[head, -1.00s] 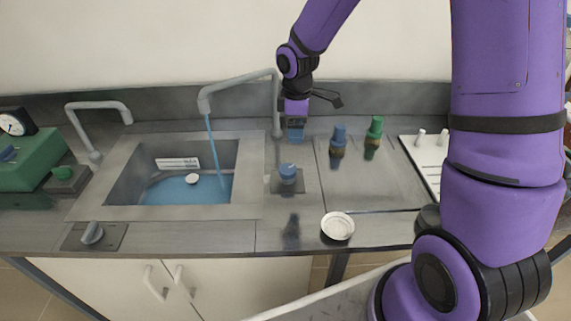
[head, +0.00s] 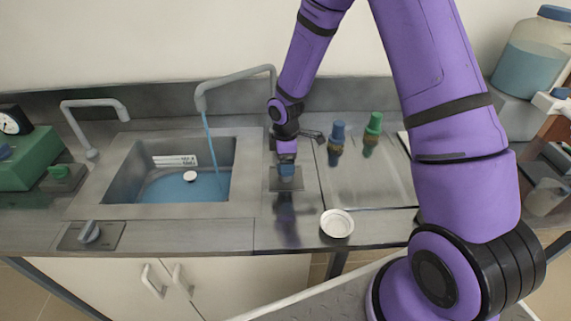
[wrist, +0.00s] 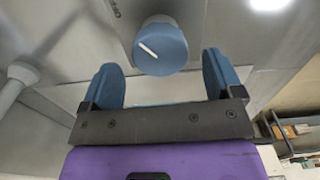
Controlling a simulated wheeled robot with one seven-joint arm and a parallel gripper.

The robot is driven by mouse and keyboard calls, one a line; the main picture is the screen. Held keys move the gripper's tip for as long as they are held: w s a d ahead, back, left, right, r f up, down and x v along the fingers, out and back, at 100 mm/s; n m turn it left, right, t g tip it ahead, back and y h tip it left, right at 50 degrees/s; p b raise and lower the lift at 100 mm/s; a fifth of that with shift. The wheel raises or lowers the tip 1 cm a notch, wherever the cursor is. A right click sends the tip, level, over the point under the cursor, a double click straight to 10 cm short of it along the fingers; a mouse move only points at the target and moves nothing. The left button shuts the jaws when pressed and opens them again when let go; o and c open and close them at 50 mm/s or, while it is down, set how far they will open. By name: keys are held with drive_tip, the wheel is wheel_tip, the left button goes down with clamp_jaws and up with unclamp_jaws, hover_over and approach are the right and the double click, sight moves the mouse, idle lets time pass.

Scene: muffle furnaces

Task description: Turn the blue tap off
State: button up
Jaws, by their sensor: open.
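The blue tap knob (wrist: 160,48) shows in the wrist view as a round blue-grey knob with a white pointer line slanting toward the upper left. It lies just beyond and between the two blue fingertips, and neither finger visibly touches it. My gripper (wrist: 165,80) is open and empty. In the head view my gripper (head: 286,168) points down over the knob's plate (head: 276,186) right of the sink and hides most of the knob. Water (head: 212,150) runs from the grey spout (head: 222,84) into the sink (head: 118,197).
A second grey knob (head: 89,232) sits at the front left, and a second faucet (head: 95,104) shows no water. A white dish (head: 337,223) stands near the front edge. Blue-capped (head: 337,134) and green-capped (head: 373,128) fittings stand behind, to the right of my gripper.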

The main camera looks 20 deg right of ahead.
drive_tip(key=shift+f, duration=1.05)
drive_tip(key=c, duration=0.9)
drive_tip(key=shift+m, duration=0.4)
drive_tip(key=m, duration=0.2)
drive_tip(key=shift+m, duration=2.3)
